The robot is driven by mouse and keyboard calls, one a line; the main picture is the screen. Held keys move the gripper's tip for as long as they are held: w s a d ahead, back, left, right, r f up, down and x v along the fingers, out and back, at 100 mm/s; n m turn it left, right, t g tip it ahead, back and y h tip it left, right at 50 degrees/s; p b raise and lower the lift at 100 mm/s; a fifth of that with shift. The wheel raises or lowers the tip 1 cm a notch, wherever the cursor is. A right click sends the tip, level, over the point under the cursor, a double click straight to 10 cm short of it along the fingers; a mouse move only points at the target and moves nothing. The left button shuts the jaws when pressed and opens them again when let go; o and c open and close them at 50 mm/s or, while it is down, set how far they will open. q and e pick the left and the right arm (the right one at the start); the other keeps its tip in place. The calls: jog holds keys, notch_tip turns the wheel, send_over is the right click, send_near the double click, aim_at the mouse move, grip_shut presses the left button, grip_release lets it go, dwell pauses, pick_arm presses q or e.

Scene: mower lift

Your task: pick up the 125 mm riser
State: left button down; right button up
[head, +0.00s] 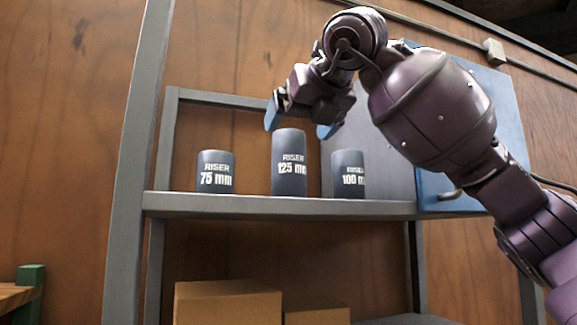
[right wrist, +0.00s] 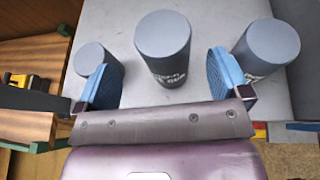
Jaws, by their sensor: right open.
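The 125 mm riser (head: 289,165) is a dark grey cylinder standing upright in the middle of the shelf, the tallest of three. In the right wrist view the 125 mm riser (right wrist: 163,48) stands ahead of the fingers, near the gap between them. My right gripper (head: 302,124) is open, its blue fingertips above and to either side of the riser's top in the head view. The right gripper (right wrist: 168,82) holds nothing. The 75 mm riser (head: 215,171) stands to the left and the 100 mm riser (head: 348,174) to the right. My left gripper is not in view.
The grey metal shelf (head: 270,205) carries the risers, with an upright post (head: 139,150) at left. A blue panel (head: 500,95) is behind my right arm. Cardboard boxes (head: 228,303) sit below. In the right wrist view, the outer risers stand close to the fingers.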

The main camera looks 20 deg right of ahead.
aim_at(289, 143)
jog(key=shift+w+f, duration=0.1)
jog(key=shift+w, duration=0.3)
jog(key=shift+w+f, duration=0.15)
jog(key=shift+w, duration=0.15)
jog(key=p+x, duration=0.1)
jog(key=x, duration=0.3)
jog(key=shift+w, duration=0.2)
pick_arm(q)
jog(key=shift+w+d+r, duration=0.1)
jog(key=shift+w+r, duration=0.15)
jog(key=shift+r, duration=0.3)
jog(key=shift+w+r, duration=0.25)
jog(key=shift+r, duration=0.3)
pick_arm(e)
jog(key=shift+s, duration=0.1)
jog(key=shift+c, duration=0.4)
jog(key=c, duration=0.9)
jog(key=shift+d, duration=0.1)
jog(key=shift+c, duration=1.4)
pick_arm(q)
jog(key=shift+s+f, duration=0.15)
